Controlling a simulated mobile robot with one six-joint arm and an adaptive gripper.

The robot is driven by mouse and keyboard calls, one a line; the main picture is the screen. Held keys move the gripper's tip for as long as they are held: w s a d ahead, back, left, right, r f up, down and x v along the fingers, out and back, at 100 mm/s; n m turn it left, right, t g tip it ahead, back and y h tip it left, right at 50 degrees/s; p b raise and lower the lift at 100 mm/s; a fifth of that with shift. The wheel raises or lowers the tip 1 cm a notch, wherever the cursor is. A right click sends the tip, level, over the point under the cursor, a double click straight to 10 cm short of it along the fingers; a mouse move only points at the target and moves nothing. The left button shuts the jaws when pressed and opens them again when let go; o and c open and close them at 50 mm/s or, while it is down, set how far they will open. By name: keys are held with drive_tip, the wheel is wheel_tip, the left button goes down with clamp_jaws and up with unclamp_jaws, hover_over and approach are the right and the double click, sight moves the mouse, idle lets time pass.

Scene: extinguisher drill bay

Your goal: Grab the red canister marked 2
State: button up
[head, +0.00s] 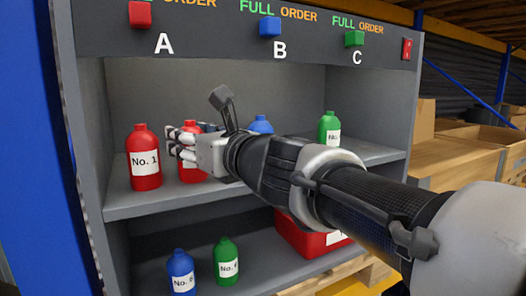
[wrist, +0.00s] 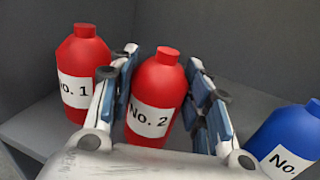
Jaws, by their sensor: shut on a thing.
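The red canister marked No. 2 (wrist: 155,95) stands upright between the two fingers of my gripper (wrist: 160,100) in the wrist view. My gripper is shut on it, with one finger on each side. In the head view the same canister (head: 189,170) stands on the upper shelf, partly hidden behind my gripper (head: 185,148). The red canister marked No. 1 (head: 144,158) stands just to its left, and it also shows in the wrist view (wrist: 84,65).
A blue canister (head: 261,124) and a green canister (head: 330,128) stand further right on the upper shelf (head: 120,207). Blue (head: 180,272) and green (head: 226,262) canisters and a red box (head: 300,238) are below. Cardboard boxes (head: 455,160) stand at the right.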

drive_tip(key=c, duration=0.4)
drive_tip(key=shift+r, duration=0.1)
